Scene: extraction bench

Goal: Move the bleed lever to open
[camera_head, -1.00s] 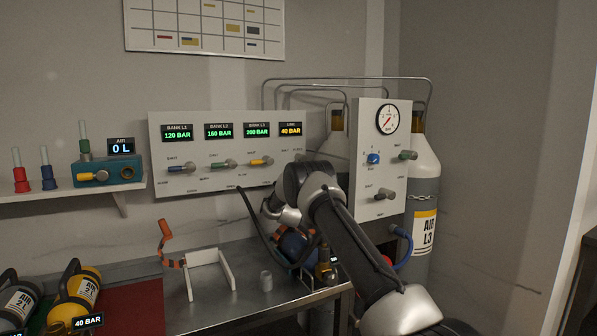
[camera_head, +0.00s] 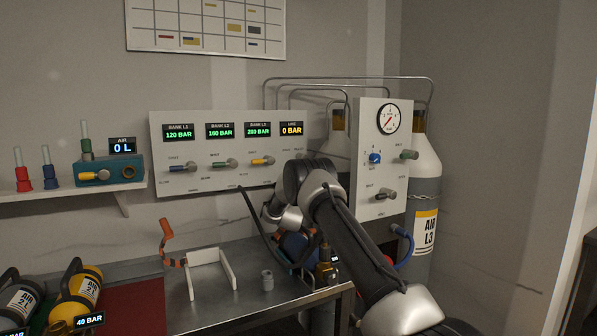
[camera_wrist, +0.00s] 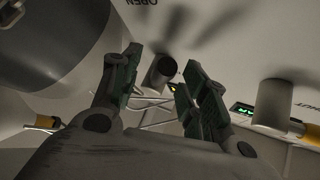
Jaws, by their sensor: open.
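In the wrist view, a short grey lever with a dark end (camera_wrist: 160,74) sticks out from the pale panel, between the tips of my gripper (camera_wrist: 162,60). I take it for the bleed lever; no name shows beside it. My gripper is open, with a gap visible beside the lever. An upside-down OPEN label (camera_wrist: 141,2) is at the top edge. In the head view my arm hides this lever and my gripper. The LINE display (camera_head: 291,130) above there reads 0 BAR.
The bank panel (camera_head: 160,150) carries blue, green and yellow levers (camera_head: 263,161); the yellow one's grey hub (camera_wrist: 272,105) is close on the right in the wrist view. The gauge panel (camera_head: 370,205) and air cylinder (camera_head: 426,190) stand right of my arm.

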